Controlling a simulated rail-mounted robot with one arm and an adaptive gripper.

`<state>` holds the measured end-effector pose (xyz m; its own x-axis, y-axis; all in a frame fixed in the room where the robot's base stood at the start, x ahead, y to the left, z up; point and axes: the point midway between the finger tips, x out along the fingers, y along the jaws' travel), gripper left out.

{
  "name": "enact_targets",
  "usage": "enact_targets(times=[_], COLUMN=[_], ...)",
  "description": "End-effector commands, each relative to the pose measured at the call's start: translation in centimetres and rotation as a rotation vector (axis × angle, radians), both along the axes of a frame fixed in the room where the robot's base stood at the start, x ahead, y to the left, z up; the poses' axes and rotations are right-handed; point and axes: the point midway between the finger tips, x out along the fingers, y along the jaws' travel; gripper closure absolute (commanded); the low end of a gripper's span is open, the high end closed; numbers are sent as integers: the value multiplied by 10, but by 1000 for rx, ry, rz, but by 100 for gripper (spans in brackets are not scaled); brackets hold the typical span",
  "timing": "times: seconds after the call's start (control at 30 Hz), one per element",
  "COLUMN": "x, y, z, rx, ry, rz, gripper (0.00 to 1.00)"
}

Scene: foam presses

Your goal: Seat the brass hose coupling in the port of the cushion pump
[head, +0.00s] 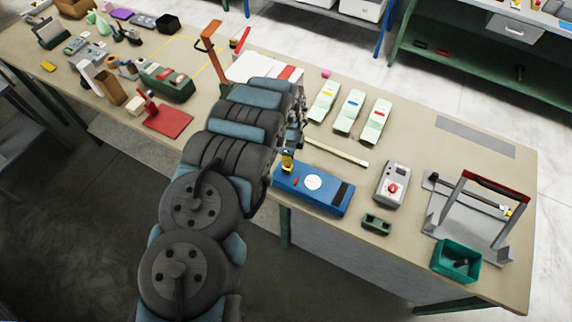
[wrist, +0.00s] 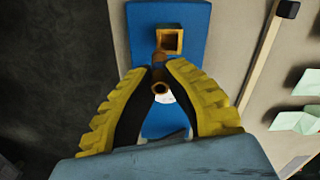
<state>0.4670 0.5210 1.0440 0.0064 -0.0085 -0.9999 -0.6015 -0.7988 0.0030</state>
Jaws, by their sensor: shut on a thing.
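The cushion pump is the blue box on the bench (head: 322,196), with a white round dial and a dark striped end. Its square, yellow-rimmed port (wrist: 169,41) stands open in the wrist view, and a yellow part shows at the pump's left end in the head view (head: 287,165). The coupling is over the pump, just below the port in the wrist picture. Its far end is unclear. My arm hides the gripper in the head view.
A pale stick (head: 336,152) lies beside the pump. A grey box with a red knob (head: 392,185), a small green block (head: 376,224) and a green bin (head: 456,261) are to the right. Several pale green pieces (head: 349,111) lie behind. Bare bench surrounds the grey box.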

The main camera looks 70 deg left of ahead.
Motion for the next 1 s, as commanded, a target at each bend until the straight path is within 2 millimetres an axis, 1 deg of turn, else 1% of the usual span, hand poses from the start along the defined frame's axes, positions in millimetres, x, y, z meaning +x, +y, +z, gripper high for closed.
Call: enact_targets(times=[0.03,0.33,0.43,0.6,0.67,0.9,0.93,0.97,1.0], x=[1,4,5,3,3,2,2,2,2], y=[3,9,11,13,14,15,15,15,14], z=[-10,-15,-20,-42,-47,-47,-47,-47,-47], rx=[1,0,1,-1,0,1,1,1,1], ry=[-2,0,-1,-1,-1,-1,-1,-1,-1], rz=[1,2,3,7,8,9,9,9,8], gripper=[100,100,100,100,100,100,86,78,66])
